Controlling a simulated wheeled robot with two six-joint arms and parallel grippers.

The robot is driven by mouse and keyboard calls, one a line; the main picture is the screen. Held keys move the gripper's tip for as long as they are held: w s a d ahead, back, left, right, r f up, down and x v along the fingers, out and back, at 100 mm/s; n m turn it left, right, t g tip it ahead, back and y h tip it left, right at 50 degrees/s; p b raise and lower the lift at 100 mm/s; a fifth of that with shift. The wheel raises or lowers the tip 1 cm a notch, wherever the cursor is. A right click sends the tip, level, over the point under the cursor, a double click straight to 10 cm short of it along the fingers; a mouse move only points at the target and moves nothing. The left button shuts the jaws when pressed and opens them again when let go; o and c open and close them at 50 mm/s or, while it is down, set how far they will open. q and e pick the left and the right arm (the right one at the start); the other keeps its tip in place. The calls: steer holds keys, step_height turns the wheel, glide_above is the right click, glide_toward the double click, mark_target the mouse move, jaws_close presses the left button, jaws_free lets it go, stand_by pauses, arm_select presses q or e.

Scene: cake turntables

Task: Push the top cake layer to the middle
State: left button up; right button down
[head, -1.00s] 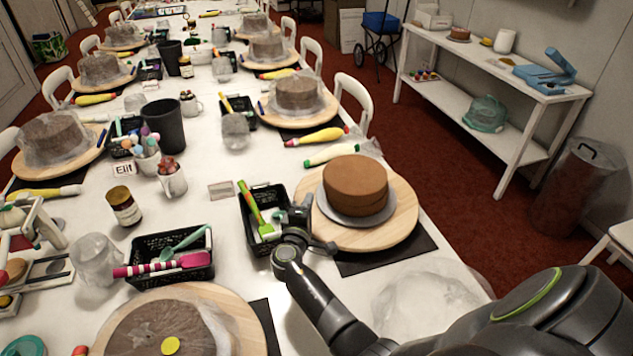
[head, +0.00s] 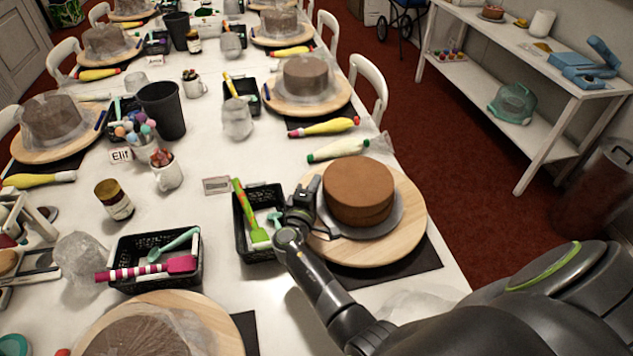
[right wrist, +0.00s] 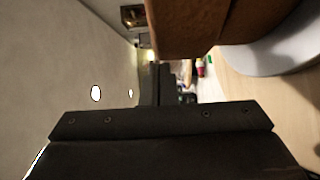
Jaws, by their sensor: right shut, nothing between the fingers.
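The brown cake (head: 358,188) stands on a grey plate (head: 382,224) on a round wooden turntable (head: 408,226) at the right of the table. A faint seam shows low on its side, with the top layer (head: 357,178) above it. In the right wrist view the cake (right wrist: 192,28) fills the upper middle, close to the fingers. My right gripper (head: 304,197) is shut and empty, at the left side of the cake over the turntable's left edge. I cannot tell whether it touches the cake. My left gripper is not in view.
A black basket (head: 243,228) with a green-handled tool stands just left of my right gripper. A second basket (head: 130,277) is farther left. Piping bags (head: 338,149) lie behind the turntable. A dark mat (head: 420,262) lies under the turntable.

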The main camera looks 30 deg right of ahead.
steer(key=shift+s+d+f+b, duration=0.1)
steer(key=shift+s+d+b, duration=0.2)
steer(key=shift+s+d, duration=0.35)
steer(key=shift+d, duration=0.3)
